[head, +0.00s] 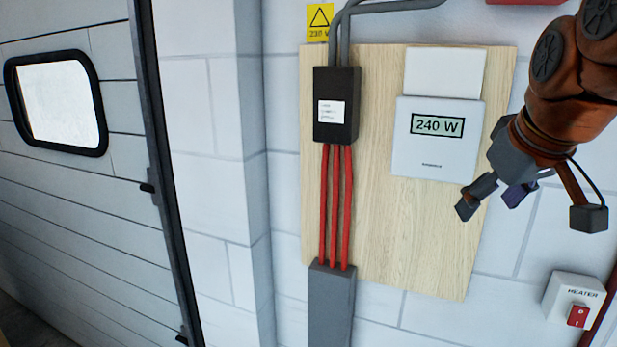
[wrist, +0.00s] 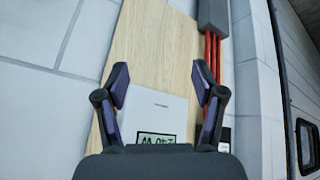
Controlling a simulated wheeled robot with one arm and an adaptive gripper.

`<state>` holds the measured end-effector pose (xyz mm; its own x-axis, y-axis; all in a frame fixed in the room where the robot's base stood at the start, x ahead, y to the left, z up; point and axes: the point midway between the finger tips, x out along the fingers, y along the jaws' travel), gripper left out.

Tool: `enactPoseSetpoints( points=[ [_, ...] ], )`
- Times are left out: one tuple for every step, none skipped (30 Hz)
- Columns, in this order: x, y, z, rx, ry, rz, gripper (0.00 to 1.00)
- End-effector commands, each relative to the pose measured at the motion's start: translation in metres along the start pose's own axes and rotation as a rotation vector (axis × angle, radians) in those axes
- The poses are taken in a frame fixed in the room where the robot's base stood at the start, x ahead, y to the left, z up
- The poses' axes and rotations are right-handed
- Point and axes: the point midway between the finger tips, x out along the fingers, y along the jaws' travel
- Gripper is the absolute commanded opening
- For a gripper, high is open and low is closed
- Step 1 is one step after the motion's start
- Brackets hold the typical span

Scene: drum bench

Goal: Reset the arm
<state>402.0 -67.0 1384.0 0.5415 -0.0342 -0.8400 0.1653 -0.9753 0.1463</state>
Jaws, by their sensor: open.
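My gripper (head: 490,202) is at the right of the head view, in front of the right edge of a wooden wall board (head: 400,245). Its fingers are apart and nothing is between them. My orange arm comes in from the upper right. In the wrist view my gripper (wrist: 160,80) shows two dark fingers spread wide, with a white meter box (wrist: 158,108) on the board behind the gap. The same meter (head: 437,160) reads 240 W in the head view. I cannot tell how far the fingers are from the wall.
A black box (head: 337,125) with red cables (head: 335,205) runs down into grey trunking (head: 331,300). A heater switch (head: 572,300) is on the wall at lower right. A roller door (head: 75,200) with a window stands at left. A yellow warning sign (head: 320,20) is above.

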Motion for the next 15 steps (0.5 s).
enactPoseSetpoints(
  points=[
    [0.015,-0.01,0.013,0.011,-0.037,-0.02,0.69],
    [0.023,-0.015,0.02,0.02,-0.058,-0.03,0.69],
    [0.034,-0.021,0.031,0.032,-0.089,-0.043,0.69],
    [0.041,-0.026,0.038,0.04,-0.109,-0.051,0.69],
    [0.049,-0.031,0.047,0.048,-0.132,-0.06,0.69],
    [0.058,-0.038,0.059,0.058,-0.161,-0.07,0.69],
    [0.064,-0.043,0.067,0.067,-0.18,-0.076,0.69],
    [0.071,-0.048,0.076,0.074,-0.201,-0.083,0.69],
    [0.08,-0.055,0.088,0.084,-0.229,-0.091,0.69],
    [0.086,-0.06,0.096,0.09,-0.249,-0.097,0.69],
    [0.092,-0.065,0.107,0.098,-0.273,-0.102,0.69],
    [0.1,-0.072,0.12,0.106,-0.303,-0.109,0.69],
    [0.105,-0.077,0.13,0.113,-0.326,-0.113,0.69],
    [0.111,-0.082,0.141,0.119,-0.351,-0.118,0.69],
    [0.117,-0.088,0.155,0.128,-0.381,-0.121,0.69]
  ],
)
